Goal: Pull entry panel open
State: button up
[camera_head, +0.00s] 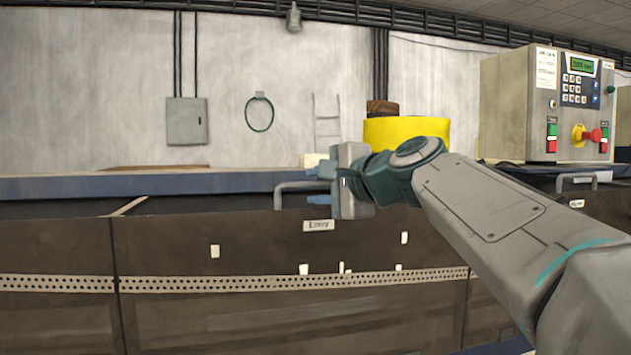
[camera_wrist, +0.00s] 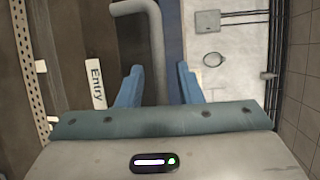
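The entry panel (camera_head: 260,235) is a dark brown upright front below the counter edge, with a white "Entry" label (camera_head: 318,225). The label also shows left of my fingers in the wrist view (camera_wrist: 96,84). A grey bar handle (camera_head: 290,186) stands at the panel's top, and its bent end shows in the wrist view (camera_wrist: 153,45). My gripper (camera_head: 315,186) is open with blue fingers. In the wrist view the fingers (camera_wrist: 158,70) lie on either side of the handle bar, apart from it. The handle's right end is hidden behind my gripper. The panel appears closed.
A control box (camera_head: 545,105) with buttons and a red-yellow switch stands at the right. A yellow roll (camera_head: 408,131) sits behind my wrist. Another handle (camera_head: 577,180) is on the right. A perforated strip (camera_head: 290,282) crosses the panels. The left counter is mostly clear.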

jog(key=shift+x, duration=0.85)
grip_shut()
jog(key=shift+s+f, duration=0.1)
